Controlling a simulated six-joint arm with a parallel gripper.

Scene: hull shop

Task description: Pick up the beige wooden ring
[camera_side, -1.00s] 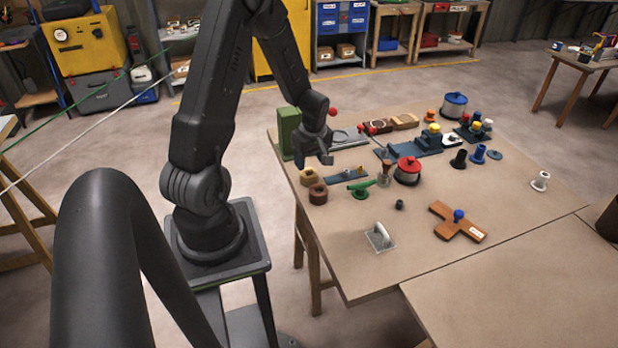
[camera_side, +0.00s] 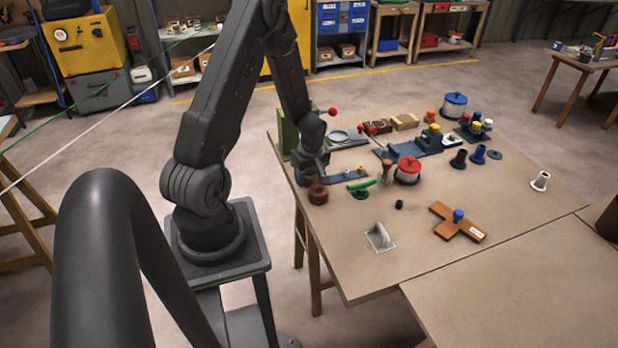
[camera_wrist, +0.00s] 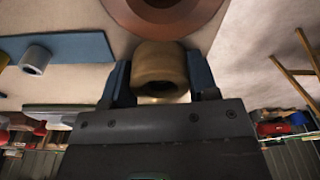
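The beige wooden ring (camera_wrist: 160,68) stands on the table between the two fingers of my gripper (camera_wrist: 160,80) in the wrist view. One finger is close against each side of it, and no clear gap shows. I cannot tell whether the fingers press on it. In the side view my gripper (camera_side: 312,172) is down at the left part of the table and hides most of the beige ring.
A dark brown ring (camera_side: 318,194) lies right beside my gripper, and also shows in the wrist view (camera_wrist: 163,12). A blue plate (camera_side: 347,177) with small fittings lies to the right. The front of the table (camera_side: 350,270) is bare.

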